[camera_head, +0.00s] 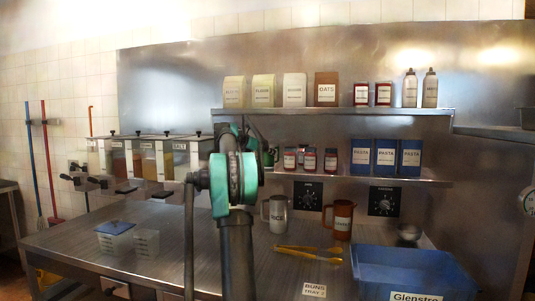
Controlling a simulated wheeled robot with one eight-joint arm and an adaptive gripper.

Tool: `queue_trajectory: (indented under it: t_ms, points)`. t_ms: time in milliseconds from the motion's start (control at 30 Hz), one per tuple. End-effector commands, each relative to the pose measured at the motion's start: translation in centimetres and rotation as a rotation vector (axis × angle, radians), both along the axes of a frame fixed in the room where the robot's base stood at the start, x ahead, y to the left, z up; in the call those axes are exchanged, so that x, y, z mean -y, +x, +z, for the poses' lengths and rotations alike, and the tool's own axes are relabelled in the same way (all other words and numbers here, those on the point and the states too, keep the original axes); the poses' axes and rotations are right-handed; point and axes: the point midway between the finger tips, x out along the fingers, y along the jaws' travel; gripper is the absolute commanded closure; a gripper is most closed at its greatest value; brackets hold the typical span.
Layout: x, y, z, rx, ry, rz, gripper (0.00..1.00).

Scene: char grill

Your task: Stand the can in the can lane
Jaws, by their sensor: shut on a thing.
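My arm stands in the middle of the view, and its green joint hides much of what is behind it. Dark parts of my gripper (262,148) show just right of this joint, in front of the left part of the shelves. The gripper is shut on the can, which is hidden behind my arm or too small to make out. The lower shelf (430,181) runs to the right from behind my arm. I cannot make out which part of the shelves is the can lane.
Red-lidded jars (309,160) and blue pasta boxes (386,157) stand on the lower shelf. The upper shelf (445,111) holds bags, jars and bottles. Below are a grey jug (275,214), a brown jug (342,219), yellow tongs (307,250) and a blue crate (366,288). Dispensers (155,160) stand left.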

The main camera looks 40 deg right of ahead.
Motion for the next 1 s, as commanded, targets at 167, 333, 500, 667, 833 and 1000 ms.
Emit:
queue_trajectory:
  t_ms: [167, 333, 500, 667, 833, 1000]
  points:
    - [0.0, 0.0, -0.2, 0.000, 0.000, 0.000, 0.41]
    - [0.0, 0.0, -0.2, 0.000, 0.000, 0.000, 0.41]
    - [0.0, 0.0, 0.0, 0.000, 0.000, 0.000, 0.41]
    - [-1.6, -0.1, 0.7, 0.000, 0.000, 0.002, 0.41]
    - [-4.8, -0.6, 2.0, -0.001, 0.000, 0.003, 0.41]
    - [-7.8, -1.1, 3.3, 0.000, 0.000, 0.002, 0.41]
